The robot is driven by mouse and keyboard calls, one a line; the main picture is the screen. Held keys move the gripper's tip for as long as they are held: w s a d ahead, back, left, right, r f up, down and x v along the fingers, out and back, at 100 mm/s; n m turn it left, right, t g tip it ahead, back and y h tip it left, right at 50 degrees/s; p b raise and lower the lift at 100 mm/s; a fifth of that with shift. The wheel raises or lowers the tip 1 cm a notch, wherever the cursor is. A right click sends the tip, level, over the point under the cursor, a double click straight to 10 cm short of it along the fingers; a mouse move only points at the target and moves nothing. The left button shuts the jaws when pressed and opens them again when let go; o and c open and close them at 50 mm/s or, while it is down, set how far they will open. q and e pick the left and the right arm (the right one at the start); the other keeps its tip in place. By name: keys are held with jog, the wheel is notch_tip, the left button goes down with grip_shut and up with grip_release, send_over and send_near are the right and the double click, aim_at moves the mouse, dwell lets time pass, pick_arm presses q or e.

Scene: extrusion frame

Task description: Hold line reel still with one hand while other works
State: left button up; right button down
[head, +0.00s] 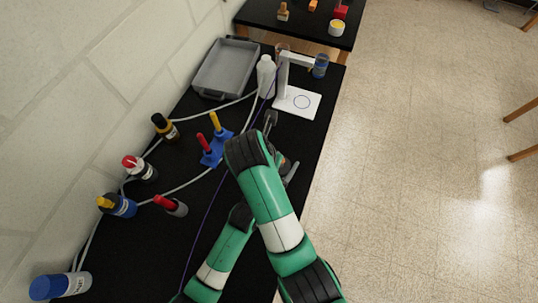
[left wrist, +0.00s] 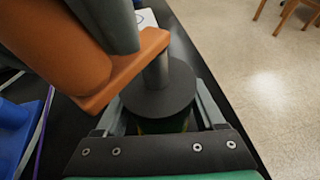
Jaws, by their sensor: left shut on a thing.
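In the left wrist view my left gripper (left wrist: 162,118) is shut on a dark part with a round flange, which I take to be the line reel (left wrist: 160,97). A grey post stands up from the flange, and an orange block (left wrist: 128,68) crosses it close to the camera. In the head view my left gripper (head: 288,170) is partly hidden behind a green and white arm of mine, and the reel is mostly covered. A purple line (head: 208,215) runs along the black table past the gripper.
A blue stand (head: 215,148) with red and yellow handles is left of the gripper. A white stand (head: 297,102), a white bottle (head: 266,76) and a grey tray (head: 226,68) are farther back. The table's right edge is close.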

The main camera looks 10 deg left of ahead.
dwell(0.4)
jog(key=c, duration=0.7)
grip_release()
